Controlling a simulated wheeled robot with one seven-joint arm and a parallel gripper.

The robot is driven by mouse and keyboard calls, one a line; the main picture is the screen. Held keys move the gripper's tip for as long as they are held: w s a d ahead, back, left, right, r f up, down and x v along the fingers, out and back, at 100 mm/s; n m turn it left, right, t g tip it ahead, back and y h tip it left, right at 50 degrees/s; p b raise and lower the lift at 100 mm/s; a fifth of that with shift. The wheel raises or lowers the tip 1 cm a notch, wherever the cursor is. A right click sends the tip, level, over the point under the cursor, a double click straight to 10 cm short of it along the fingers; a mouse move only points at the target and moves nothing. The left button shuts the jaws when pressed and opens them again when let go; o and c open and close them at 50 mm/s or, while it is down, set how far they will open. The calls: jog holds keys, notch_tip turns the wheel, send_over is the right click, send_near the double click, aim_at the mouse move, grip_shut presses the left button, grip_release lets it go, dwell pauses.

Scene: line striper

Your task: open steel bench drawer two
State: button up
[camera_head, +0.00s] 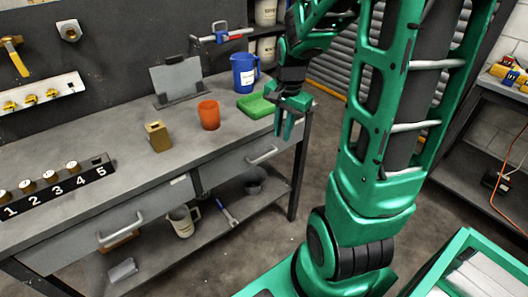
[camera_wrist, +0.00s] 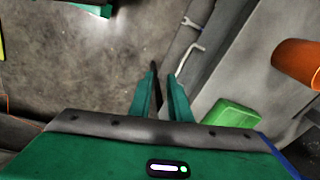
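The steel bench (camera_head: 120,170) has two drawers side by side, both looking shut. The left drawer (camera_head: 90,245) has a bar handle (camera_head: 120,229); the right drawer (camera_head: 235,170) has a bar handle (camera_head: 262,156). I cannot read which is numbered two. My gripper (camera_head: 284,130) points down near the bench's right front corner, to the right of the right drawer's handle and apart from it. In the wrist view my gripper (camera_wrist: 161,80) has its fingers apart with nothing between them. One handle (camera_wrist: 192,50) shows up and right of the fingertips.
On the bench top stand an orange cup (camera_head: 209,115), a green block (camera_head: 256,106), a blue jug (camera_head: 244,71), a brass block (camera_head: 158,136) and a numbered rack (camera_head: 60,190). A lower shelf holds a mug (camera_head: 183,222). The floor before the right drawer is clear.

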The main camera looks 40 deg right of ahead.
aim_at(266, 156)
jog(key=w+f+m, duration=0.1)
jog(key=w+f, duration=0.1)
jog(key=f, duration=0.2)
jog(key=w+f+m, duration=0.1)
jog(key=w+f, duration=0.2)
jog(key=f, duration=0.2)
jog(key=w+f, duration=0.3)
jog(key=f, duration=0.2)
jog(key=shift+a+f+m+t+y, duration=0.1)
jog(key=shift+m+t+y, duration=0.2)
jog(key=shift+m+t, duration=0.1)
